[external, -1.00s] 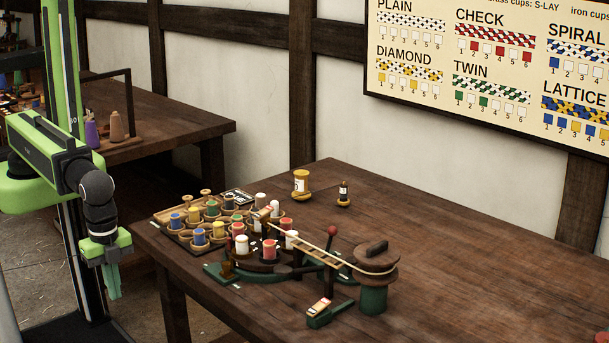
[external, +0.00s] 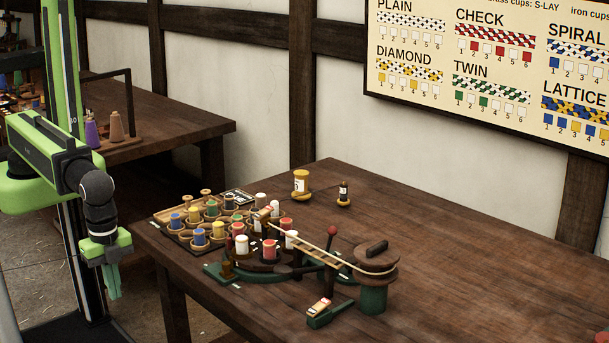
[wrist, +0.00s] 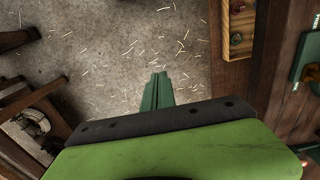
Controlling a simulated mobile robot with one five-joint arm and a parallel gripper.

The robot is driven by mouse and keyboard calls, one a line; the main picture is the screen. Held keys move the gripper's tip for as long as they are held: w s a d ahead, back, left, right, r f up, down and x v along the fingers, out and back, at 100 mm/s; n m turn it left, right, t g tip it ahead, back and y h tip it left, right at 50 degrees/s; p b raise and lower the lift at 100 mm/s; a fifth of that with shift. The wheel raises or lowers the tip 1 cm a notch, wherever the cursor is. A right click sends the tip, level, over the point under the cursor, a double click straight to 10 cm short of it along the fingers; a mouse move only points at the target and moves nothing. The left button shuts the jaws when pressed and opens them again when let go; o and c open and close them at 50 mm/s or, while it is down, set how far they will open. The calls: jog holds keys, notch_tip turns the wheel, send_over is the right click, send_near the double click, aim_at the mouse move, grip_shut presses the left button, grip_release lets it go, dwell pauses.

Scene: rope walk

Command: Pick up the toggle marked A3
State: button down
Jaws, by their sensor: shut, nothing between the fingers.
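My gripper (external: 114,292) hangs pointing down at the left of the external view, off the left end of the table and apart from everything on it. Its green fingers are together and empty, and they also show in the wrist view (wrist: 158,90) over the straw-strewn floor. I cannot make out a toggle marked A3 in either view. Small wooden pieces (external: 206,194) stand at the back of the bobbin tray, but any marks on them are too small to read.
The dark table (external: 450,235) carries a tray (external: 160,221) of coloured bobbins and a green-based braiding device (external: 373,296). The table's right half is mostly clear. A second table (external: 170,115) stands behind left.

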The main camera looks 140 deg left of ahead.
dwell(0.4)
jog(key=c, duration=1.1)
grip_release()
